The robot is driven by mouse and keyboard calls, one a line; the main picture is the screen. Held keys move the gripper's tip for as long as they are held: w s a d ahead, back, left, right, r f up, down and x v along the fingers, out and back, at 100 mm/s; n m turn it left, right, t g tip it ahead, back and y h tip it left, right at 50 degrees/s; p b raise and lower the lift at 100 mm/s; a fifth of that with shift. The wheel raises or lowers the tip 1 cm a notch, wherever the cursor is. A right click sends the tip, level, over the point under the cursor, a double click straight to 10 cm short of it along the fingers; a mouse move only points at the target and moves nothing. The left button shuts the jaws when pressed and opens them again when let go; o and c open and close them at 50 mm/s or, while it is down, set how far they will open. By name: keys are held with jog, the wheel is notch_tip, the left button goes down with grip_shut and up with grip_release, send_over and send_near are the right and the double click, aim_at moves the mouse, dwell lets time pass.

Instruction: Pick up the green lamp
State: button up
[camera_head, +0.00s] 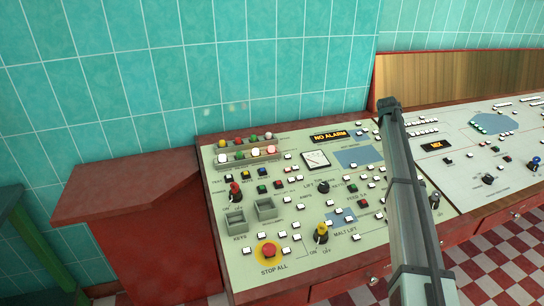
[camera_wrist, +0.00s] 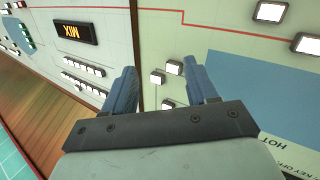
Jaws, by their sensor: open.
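A small green lamp (camera_head: 253,137) stands in the back row of coloured lamps at the upper left of the control panel (camera_head: 213,176) in the head view. Small white buttons on the panel show beyond the gap. My arm reaches over the panel to the right of the lamp in the head view; the gripper's fingers cannot be made out there. The green lamp is not seen in the wrist view.
A red stop button (camera_head: 268,251), black knobs (camera_head: 321,233) and two grey boxes (camera_head: 236,221) stick up from the panel. A tiled wall (camera_head: 100,90) rises behind.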

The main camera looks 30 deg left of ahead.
jog(key=shift+g+y, duration=0.4)
jog(key=shift+y, duration=0.2)
jog(key=s+a, duration=0.1)
jog(key=a, duration=0.3)
jog(key=s+a+r, duration=0.1)
jog(key=a, duration=0.3)
jog(key=s+a+r, duration=0.1)
jog(key=a, duration=0.3)
jog(key=shift+s+a+r, duration=0.15)
jog(key=shift+s+a, duration=0.05)
jog(key=shift+a, duration=0.1)
jog(key=s+a+r+g+y, duration=0.1)
jog(key=s+a+r, duration=0.3)
jog(key=s+a, duration=0.75)
jog(key=s+a+r+n+g, duration=0.1)
jog(key=s+a+r+g, duration=0.15)
jog(key=s+a, duration=0.9)
jog(key=s+a+r+g+y, duration=0.1)
jog(key=s+a+r, duration=0.4)
jog(key=a, duration=1.2)
send_over(239, 152)
jog(key=f, duration=0.9)
jog(key=shift+w+d, duration=0.2)
jog(key=shift+d, duration=0.05)
jog(key=shift+s+a+f, duration=0.1)
jog(key=shift+a+f, duration=0.05)
jog(key=shift+f, duration=1.2)
jog(key=shift+s+a+f, duration=0.1)
jog(key=shift+a+f, duration=0.05)
jog(key=shift+f, duration=1.15)
